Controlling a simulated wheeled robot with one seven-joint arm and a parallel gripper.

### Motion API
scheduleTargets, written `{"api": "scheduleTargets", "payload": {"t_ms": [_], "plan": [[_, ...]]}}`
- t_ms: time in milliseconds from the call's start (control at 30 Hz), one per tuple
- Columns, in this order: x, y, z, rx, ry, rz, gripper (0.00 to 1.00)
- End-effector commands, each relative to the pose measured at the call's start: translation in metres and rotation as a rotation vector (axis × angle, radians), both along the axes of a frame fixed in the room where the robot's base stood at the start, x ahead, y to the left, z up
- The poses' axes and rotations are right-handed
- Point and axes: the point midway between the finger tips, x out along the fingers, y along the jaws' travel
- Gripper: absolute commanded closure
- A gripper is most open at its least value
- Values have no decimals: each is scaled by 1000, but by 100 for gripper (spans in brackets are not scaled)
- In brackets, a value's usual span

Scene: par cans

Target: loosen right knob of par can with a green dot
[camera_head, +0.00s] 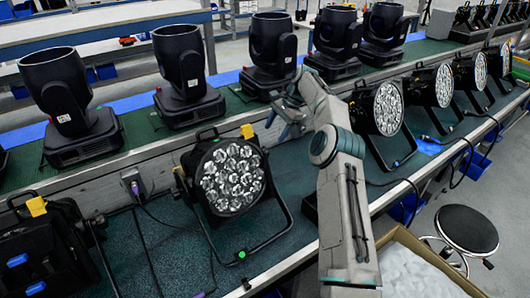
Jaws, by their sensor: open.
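The par can (232,178) with a green dot (241,254) stands on the lower bench left of my arm. My gripper (279,122) is open, just above and right of this par can's upper right edge. It appears apart from the can. I cannot make out the right knob; the can's right side near the bracket joint is small and dark.
Another par can (45,250) stands at the left front. Several more (388,108) line the bench to the right. Moving-head lights (183,75) stand on the raised shelf behind. A cardboard box (400,265) and a stool (468,230) are at the right front. Cables cross the bench.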

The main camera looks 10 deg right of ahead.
Motion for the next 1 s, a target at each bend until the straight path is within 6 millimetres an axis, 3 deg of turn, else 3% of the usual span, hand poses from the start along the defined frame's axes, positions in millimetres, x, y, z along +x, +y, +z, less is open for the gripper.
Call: {"api": "scheduleTargets", "payload": {"t_ms": [300, 500, 933, 1000], "plan": [[-1, 26, -54, 0, 4, 3, 37], [-1, 38, -79, -1, 1, 2, 37], [-1, 42, -89, -1, -1, 2, 37], [-1, 42, -89, -1, -1, 2, 57]]}}
